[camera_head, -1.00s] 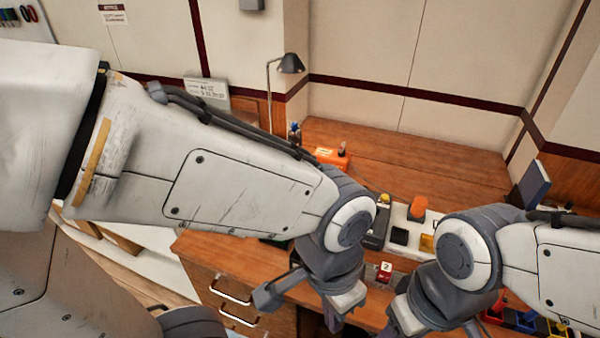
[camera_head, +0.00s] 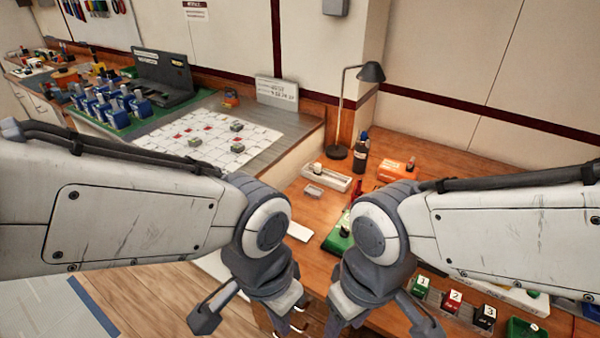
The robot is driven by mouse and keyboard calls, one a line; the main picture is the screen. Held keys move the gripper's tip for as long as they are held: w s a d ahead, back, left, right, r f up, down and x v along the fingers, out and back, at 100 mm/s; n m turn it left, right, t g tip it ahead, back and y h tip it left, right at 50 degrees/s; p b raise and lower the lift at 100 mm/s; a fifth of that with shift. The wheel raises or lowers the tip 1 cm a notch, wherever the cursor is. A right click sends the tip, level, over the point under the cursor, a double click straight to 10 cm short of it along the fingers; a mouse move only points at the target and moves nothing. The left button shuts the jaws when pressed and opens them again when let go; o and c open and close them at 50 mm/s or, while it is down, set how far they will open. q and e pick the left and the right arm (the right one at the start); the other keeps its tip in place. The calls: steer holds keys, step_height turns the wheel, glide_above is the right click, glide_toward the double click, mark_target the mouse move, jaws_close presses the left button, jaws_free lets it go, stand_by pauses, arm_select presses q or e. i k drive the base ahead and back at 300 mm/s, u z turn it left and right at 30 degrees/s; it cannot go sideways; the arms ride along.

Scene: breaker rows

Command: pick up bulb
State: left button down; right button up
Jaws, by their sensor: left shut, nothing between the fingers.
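No bulb can be told for sure. A small light-coloured upright piece (camera_head: 317,168) stands at the end of a white tray (camera_head: 338,181) on the wooden desk, too small to name. My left gripper (camera_head: 283,318) is low in the middle of the picture, in front of the desk, shut and empty. My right gripper (camera_head: 338,318) hangs just to the right of it at the bottom edge. Its fingertips are cut off, so its opening does not show. Both grippers are well short of the white tray.
A lamp (camera_head: 339,152), a dark bottle (camera_head: 361,153) and an orange box (camera_head: 396,171) stand at the desk's back. Numbered blocks (camera_head: 453,299) sit at lower right. At left, a counter holds a white grid board (camera_head: 212,137) and blue breakers (camera_head: 113,105). Some wood desk is bare.

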mark_target(318, 171)
steer(key=u, duration=0.5)
steer(key=k, duration=1.15)
steer(key=u, duration=1.15)
steer(key=i, duration=2.3)
steer(key=z, duration=0.5)
steer(key=i, duration=0.8)
steer(key=z, duration=1.5)
steer(key=i, duration=0.7)
steer(key=z, duration=0.6)
